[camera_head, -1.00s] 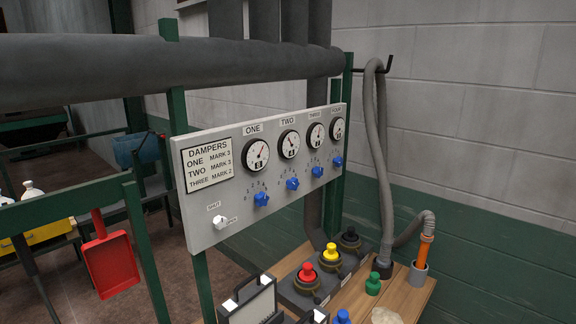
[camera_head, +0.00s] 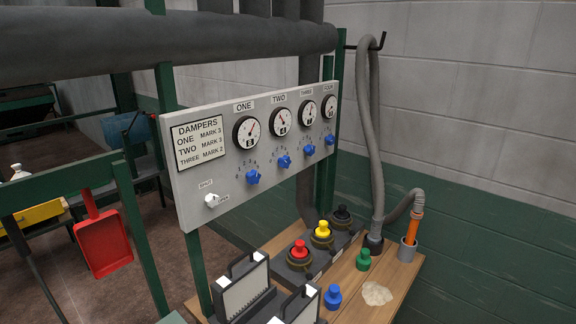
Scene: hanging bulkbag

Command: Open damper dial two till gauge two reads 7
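The grey damper panel (camera_head: 190,213) stands upright in the middle of the view. Gauge two (camera_head: 282,117) is a round white dial under the label TWO; its needle points to the upper left, and its small number is too small to read. Damper dial two (camera_head: 284,162) is the blue knob below it, with small marks around it. Gauge one (camera_head: 247,132) and its blue dial (camera_head: 253,177) are to the left. Gauge three (camera_head: 308,113) and its dial (camera_head: 309,150) are to the right. My gripper is out of view.
A white shut/open knob (camera_head: 212,200) sits at the panel's lower left. A wooden bench (camera_head: 345,312) below holds red (camera_head: 300,249), yellow (camera_head: 323,229) and black-topped (camera_head: 343,212) fittings and open cases (camera_head: 243,290). A grey hose (camera_head: 374,150) hangs at right. A large grey duct (camera_head: 170,45) crosses above.

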